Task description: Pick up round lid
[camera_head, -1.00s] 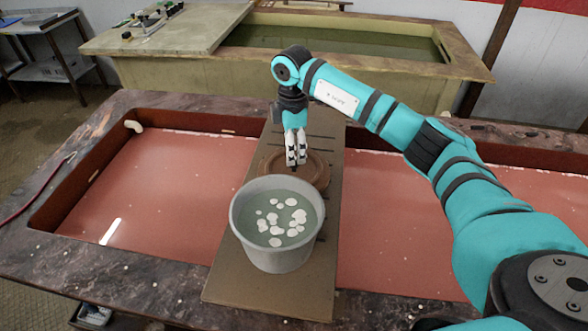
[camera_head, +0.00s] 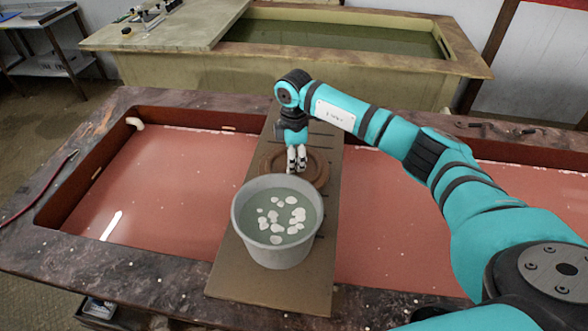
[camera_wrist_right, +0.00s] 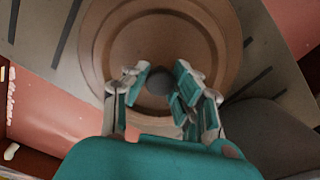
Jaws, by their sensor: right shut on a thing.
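The round brown lid (camera_head: 318,170) lies on the board behind the grey bucket. It also shows in the right wrist view (camera_wrist_right: 105,35), with a dark round knob (camera_wrist_right: 159,81) at its middle. My right gripper (camera_head: 296,168) points down over the lid's middle. In the right wrist view the fingers (camera_wrist_right: 160,88) stand on both sides of the knob and are shut on it. The bucket hides the lid's near edge in the head view. My left gripper is not in view.
The grey bucket (camera_head: 240,228) with liquid and several white pieces stands on the board (camera_head: 268,288), close in front of the lid. The board spans a basin of reddish liquid (camera_head: 160,190). Another basin (camera_head: 330,40) stands behind.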

